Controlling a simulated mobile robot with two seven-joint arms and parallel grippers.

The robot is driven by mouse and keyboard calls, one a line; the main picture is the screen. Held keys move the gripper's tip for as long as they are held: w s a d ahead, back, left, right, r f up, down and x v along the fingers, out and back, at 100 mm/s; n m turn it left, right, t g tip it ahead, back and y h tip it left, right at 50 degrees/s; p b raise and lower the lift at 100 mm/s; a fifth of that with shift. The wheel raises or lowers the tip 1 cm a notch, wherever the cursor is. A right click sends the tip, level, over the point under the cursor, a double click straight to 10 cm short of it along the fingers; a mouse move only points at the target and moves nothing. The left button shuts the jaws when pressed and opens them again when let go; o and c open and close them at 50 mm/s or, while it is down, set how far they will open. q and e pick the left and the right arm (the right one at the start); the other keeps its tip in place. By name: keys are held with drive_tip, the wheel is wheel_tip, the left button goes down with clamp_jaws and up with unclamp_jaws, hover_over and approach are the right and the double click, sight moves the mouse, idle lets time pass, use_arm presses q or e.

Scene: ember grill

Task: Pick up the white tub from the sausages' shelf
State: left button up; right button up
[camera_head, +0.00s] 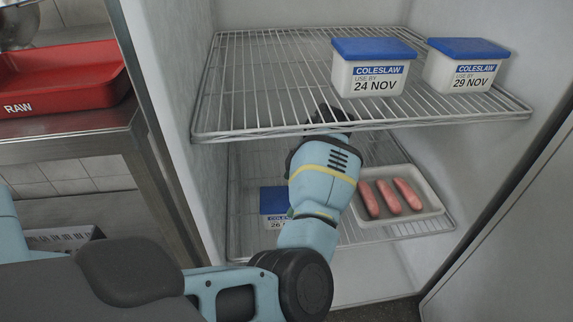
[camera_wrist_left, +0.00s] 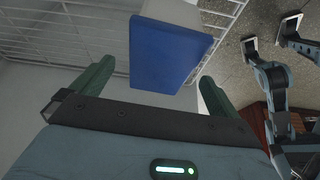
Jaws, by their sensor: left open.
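The sausages (camera_head: 390,197) lie on a pale tray (camera_head: 428,190) on the lower wire shelf (camera_head: 405,232). On the same shelf, to the left, stands a white tub with a blue lid (camera_head: 272,203) and a COLESLAW label reading 26; my left arm hides its right part. My left gripper (camera_head: 330,114) reaches in below the upper shelf, its fingers mostly hidden by the wires. In the left wrist view, my left gripper (camera_wrist_left: 157,70) is open and empty. A blue-lidded tub (camera_wrist_left: 168,55) shows ahead, between the fingers in the picture; contact is not visible. My right gripper cannot be made out.
The upper wire shelf (camera_head: 270,85) holds two coleslaw tubs, dated 24 NOV (camera_head: 370,78) and 29 NOV (camera_head: 462,72). Fridge walls stand close on both sides. A red RAW tray (camera_head: 62,82) sits on a steel table at left.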

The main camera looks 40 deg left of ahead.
sight(285, 207)
use_arm(q)
drive_tip(key=shift+x, duration=0.8)
drive_tip(key=x, duration=0.1)
drive_tip(key=b+x, duration=0.1)
drive_tip(key=x, duration=0.1)
drive_tip(key=b+x, duration=0.1)
drive_tip(key=shift+w+d+f, duration=0.15)
drive_tip(key=shift+d+f, duration=0.15)
drive_tip(key=shift+f, duration=0.1)
drive_tip(key=shift+a+f, duration=0.15)
drive_tip(key=shift+f, duration=0.15)
drive_tip(key=shift+f, duration=0.2)
drive_tip(key=c, duration=1.4)
drive_tip(key=shift+r, duration=0.1)
